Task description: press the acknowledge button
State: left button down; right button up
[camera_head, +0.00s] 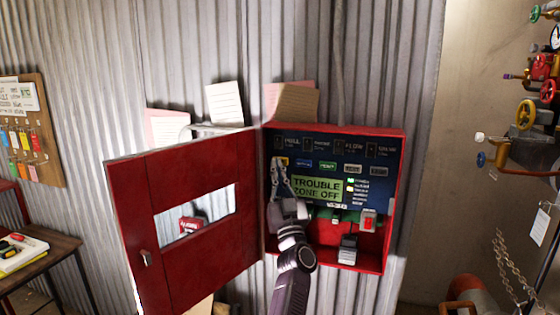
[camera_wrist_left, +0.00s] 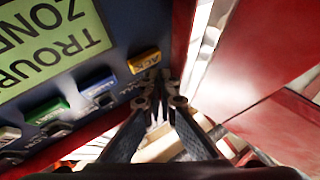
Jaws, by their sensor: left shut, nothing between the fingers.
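The acknowledge button is the yellow key marked ACK (camera_wrist_left: 144,60) in the left wrist view. In the head view the yellow button (camera_head: 285,161) is at the upper left of the blue panel (camera_head: 335,150) inside the open red box. My left gripper (camera_head: 277,161) is shut and empty, its fingertips right beside the button at the panel's left edge. In the left wrist view the fingertips (camera_wrist_left: 154,76) lie just below the button; I cannot tell whether they touch it. My right gripper is not in view.
The red box door (camera_head: 185,265) stands open to the left, close to my gripper. Blue, green and grey buttons continue along the row. A green display (camera_head: 317,188) reads TROUBLE ZONE OFF. Pipes with valves (camera_head: 527,115) are at the right; a table (camera_head: 50,250) is at the left.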

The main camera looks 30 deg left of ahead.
pick_arm(q)
jog(key=s+p, duration=0.2)
jog(key=s+d+p, duration=0.1)
jog(key=s+p, duration=0.1)
jog(key=shift+s+d, duration=0.1)
jog(key=shift+s, duration=0.3)
dwell(0.7)
